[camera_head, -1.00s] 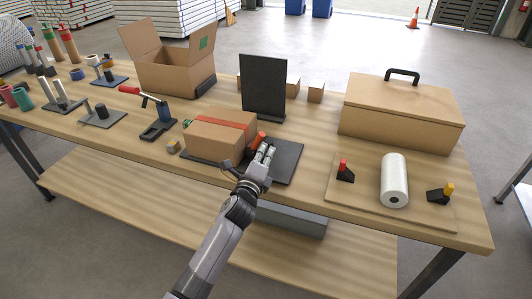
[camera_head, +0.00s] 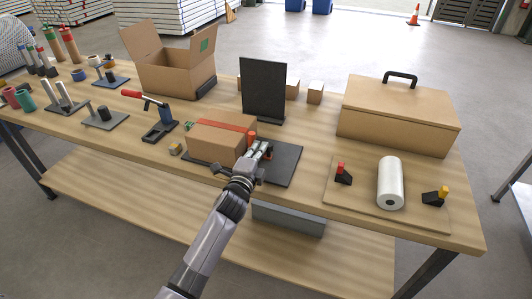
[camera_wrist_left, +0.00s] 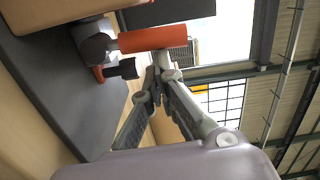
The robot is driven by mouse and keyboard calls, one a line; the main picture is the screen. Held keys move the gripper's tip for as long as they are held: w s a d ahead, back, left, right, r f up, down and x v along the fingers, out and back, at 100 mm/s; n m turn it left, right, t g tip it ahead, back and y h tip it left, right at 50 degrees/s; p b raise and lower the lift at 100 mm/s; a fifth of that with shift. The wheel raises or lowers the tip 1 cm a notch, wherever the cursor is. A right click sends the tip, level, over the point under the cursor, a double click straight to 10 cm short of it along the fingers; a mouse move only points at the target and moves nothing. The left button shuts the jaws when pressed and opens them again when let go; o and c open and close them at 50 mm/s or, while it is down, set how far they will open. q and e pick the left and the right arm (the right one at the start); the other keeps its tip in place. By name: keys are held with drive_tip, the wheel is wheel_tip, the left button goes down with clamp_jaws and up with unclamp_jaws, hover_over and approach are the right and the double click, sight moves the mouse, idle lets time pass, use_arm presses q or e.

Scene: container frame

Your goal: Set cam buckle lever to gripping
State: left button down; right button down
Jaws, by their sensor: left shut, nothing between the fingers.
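The cam buckle's orange-red lever (camera_head: 251,139) stands up at the right side of a cardboard box (camera_head: 213,145). A red strap (camera_head: 222,124) runs over the box, which sits on a dark base plate (camera_head: 285,168). In the left wrist view, the lever (camera_wrist_left: 152,38) extends from the grey buckle body (camera_wrist_left: 93,42), with a small black knob below. My left gripper (camera_head: 266,146) is shut and empty, just right of the lever. Its fingertips (camera_wrist_left: 162,64) are close beside the lever; I cannot tell whether they touch. My right gripper is out of view.
A black upright panel (camera_head: 263,88) stands behind the box. A toolbox (camera_head: 398,120) and a board (camera_head: 330,192) with a white roll (camera_head: 390,183) are right. An open carton (camera_head: 170,75) stands behind.

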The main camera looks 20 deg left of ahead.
sight(252, 141)
use_arm(q)
drive_tip(key=shift+a+r+n+p, duration=0.25)
drive_tip(key=shift+a+n+p, duration=0.45)
drive_tip(key=shift+n, duration=0.55)
drive_tip(key=shift+a+r+n+p, duration=0.2)
drive_tip(key=shift+a+n+p, duration=0.4)
drive_tip(key=shift+n, duration=0.65)
drive_tip(key=shift+a, duration=0.15)
